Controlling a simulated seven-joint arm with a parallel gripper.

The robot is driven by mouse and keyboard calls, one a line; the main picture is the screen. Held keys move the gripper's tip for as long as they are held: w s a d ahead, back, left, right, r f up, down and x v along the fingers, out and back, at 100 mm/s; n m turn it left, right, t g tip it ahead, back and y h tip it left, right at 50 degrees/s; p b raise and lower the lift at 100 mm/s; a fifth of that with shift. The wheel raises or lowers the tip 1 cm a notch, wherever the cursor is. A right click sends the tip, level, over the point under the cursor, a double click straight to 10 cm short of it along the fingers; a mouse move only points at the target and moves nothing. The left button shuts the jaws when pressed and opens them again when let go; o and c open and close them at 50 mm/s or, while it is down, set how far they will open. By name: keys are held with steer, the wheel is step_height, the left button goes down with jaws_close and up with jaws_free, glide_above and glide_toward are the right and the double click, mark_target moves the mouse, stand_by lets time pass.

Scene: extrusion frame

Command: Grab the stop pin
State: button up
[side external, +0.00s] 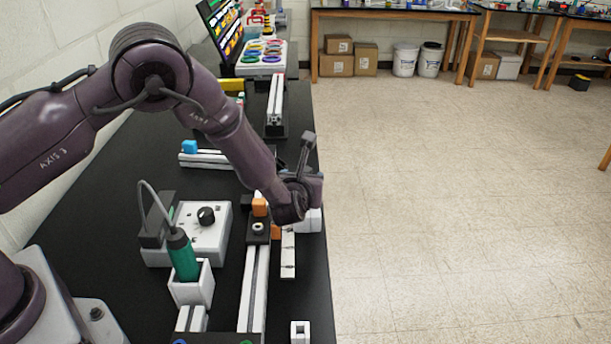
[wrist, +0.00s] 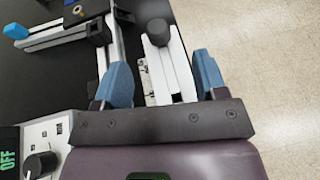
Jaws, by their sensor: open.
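My gripper (wrist: 160,65) is open, with its two blue fingers apart and nothing clasped. A dark round-topped peg (wrist: 158,32) stands at the far end of a short white profile (wrist: 176,70), seen between the fingers in the wrist view. It looks like the stop pin, though I cannot be sure. The peg lies just beyond the fingertips, with a visible gap to each finger. In the side view my wrist (side external: 292,197) is over the right edge of the bench, and it hides the peg and fingers.
A control box (side external: 211,240) with a black knob and a green-handled tool (side external: 183,256) in a white holder stand further left. The bench's right edge (side external: 328,290) is close.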

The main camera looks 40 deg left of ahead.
mark_target(306, 169)
steer(key=x, duration=0.9)
steer(key=shift+a+f, duration=0.1)
steer(key=shift+f, duration=0.1)
steer(key=c, duration=1)
